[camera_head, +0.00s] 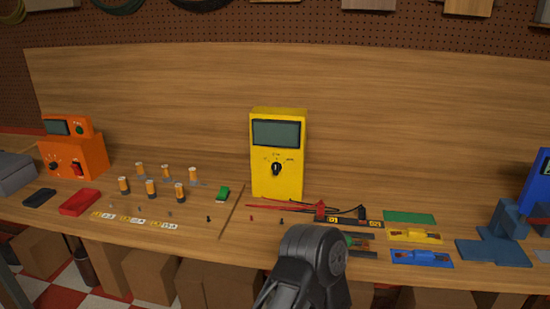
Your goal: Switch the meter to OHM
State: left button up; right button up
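The yellow meter (258,180) stands upright on the bench in the middle of the head view, with a blank-looking grey screen (276,133). Its black dial knob (276,169) sits below the screen and seems to point roughly straight up. Small labels lie around the knob, too small to read surely. Red and black test leads (280,206) lie on the bench at its foot. One of my dark grey arm links rises from the bottom edge, in front of and below the meter, apart from it. I see no gripper fingers.
Right are green (409,217), yellow (415,235) and blue (421,258) plates and a blue stand (494,246). A wooden panel (400,110) stands behind.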

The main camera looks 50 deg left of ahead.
aim_at(276, 167)
jog(key=u, duration=1.55)
jog(key=i+l+u, duration=0.1)
jog(key=i, duration=0.4)
